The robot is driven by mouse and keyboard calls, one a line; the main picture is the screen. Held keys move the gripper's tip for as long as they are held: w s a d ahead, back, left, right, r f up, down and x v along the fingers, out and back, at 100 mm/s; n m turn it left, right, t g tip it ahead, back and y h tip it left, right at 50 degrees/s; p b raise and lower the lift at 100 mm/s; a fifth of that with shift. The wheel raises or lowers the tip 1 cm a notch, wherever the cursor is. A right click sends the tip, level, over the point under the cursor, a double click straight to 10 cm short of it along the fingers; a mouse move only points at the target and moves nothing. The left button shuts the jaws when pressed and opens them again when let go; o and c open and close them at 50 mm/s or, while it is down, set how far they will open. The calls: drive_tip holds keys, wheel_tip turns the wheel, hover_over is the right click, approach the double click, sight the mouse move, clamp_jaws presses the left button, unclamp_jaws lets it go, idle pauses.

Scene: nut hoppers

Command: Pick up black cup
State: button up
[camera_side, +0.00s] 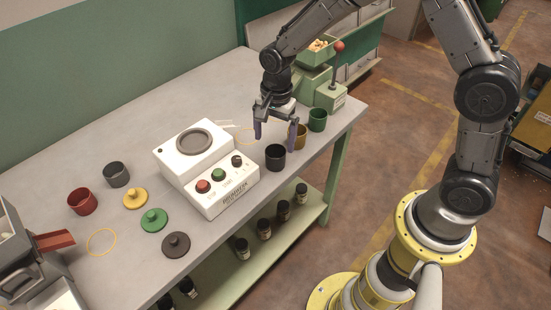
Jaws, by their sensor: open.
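A black cup (275,157) stands upright on the table, just right of the white button machine. My gripper (275,141) is open with its fingers pointing down. The gap between the fingers looks empty. I cannot tell from this one view how far the fingers are from the cup.
A brown cup (299,136) and a green cup (318,120) stand close by on the right. The white machine (222,187) stands left. A dark grey cup (117,174), a red cup (82,201) and knobbed lids (154,219) are farther left. The green hopper (330,96) stands behind.

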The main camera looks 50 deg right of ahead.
sight(275, 155)
drive_tip(key=shift+s+a+f, duration=0.1)
drive_tip(key=shift+s+f, duration=0.05)
drive_tip(key=shift+f, duration=1.4)
drive_tip(key=shift+s+a+f, duration=0.1)
drive_tip(key=shift+s+f, duration=0.05)
drive_tip(key=shift+f, duration=1.4)
drive_tip(key=c, duration=1.5)
drive_tip(key=shift+r, duration=0.1)
